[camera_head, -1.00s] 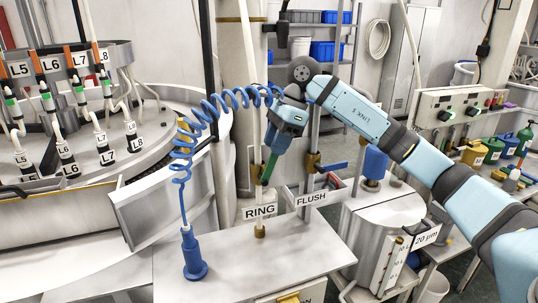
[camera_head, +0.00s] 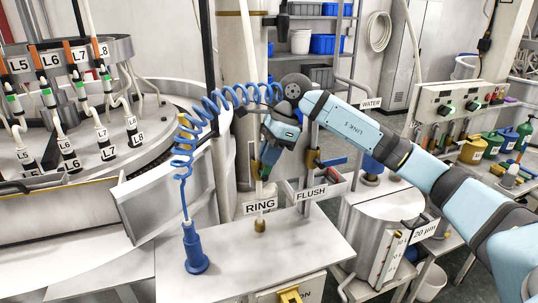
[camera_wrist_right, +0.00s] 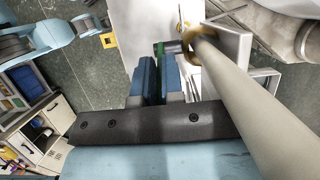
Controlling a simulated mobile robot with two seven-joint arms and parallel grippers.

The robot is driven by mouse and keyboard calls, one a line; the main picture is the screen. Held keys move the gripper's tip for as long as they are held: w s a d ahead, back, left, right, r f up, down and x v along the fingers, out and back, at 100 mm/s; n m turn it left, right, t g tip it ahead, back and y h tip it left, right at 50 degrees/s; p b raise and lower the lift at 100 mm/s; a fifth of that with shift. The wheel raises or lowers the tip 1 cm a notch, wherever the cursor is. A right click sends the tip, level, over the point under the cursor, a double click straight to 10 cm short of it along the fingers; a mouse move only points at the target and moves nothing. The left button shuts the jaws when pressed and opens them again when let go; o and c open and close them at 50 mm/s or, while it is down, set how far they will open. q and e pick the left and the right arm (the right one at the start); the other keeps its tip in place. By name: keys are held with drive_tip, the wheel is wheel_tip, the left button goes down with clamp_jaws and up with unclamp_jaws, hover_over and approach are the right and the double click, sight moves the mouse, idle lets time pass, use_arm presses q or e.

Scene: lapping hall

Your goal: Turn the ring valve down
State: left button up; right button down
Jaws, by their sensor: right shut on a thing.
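The ring valve stands on a thin upright pipe (camera_head: 259,190) behind the RING sign (camera_head: 260,206). In the right wrist view its brass body (camera_wrist_right: 197,40) sits on the pale pipe, and a grey stem leads to a green handle (camera_wrist_right: 160,48). My right gripper (camera_head: 265,168) points down beside the pipe. In the wrist view its two blue fingers (camera_wrist_right: 159,72) are shut on the handle, hiding most of it. In the head view the gripper mostly covers the handle, so its exact angle is hard to tell. My left gripper is not in view.
The white bench top (camera_head: 240,255) in front is largely clear.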

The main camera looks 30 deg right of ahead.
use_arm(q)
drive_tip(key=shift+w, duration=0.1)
use_arm(e)
drive_tip(key=shift+d+f+b, duration=0.15)
drive_tip(key=shift+f+b, duration=0.1)
drive_tip(key=shift+b, duration=0.45)
use_arm(q)
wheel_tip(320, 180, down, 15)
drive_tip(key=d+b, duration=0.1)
drive_tip(key=b, duration=1.4)
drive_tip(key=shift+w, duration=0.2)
use_arm(e)
drive_tip(key=d+y, duration=0.1)
drive_tip(key=y, duration=0.1)
drive_tip(key=d+f+t+y, duration=0.1)
drive_tip(key=y, duration=0.2)
drive_tip(key=d+t+y, duration=0.1)
drive_tip(key=y, duration=0.1)
drive_tip(key=shift+s+d+f+y, duration=0.1)
drive_tip(key=shift+s+f+y, duration=0.2)
drive_tip(key=shift+s+f, duration=0.1)
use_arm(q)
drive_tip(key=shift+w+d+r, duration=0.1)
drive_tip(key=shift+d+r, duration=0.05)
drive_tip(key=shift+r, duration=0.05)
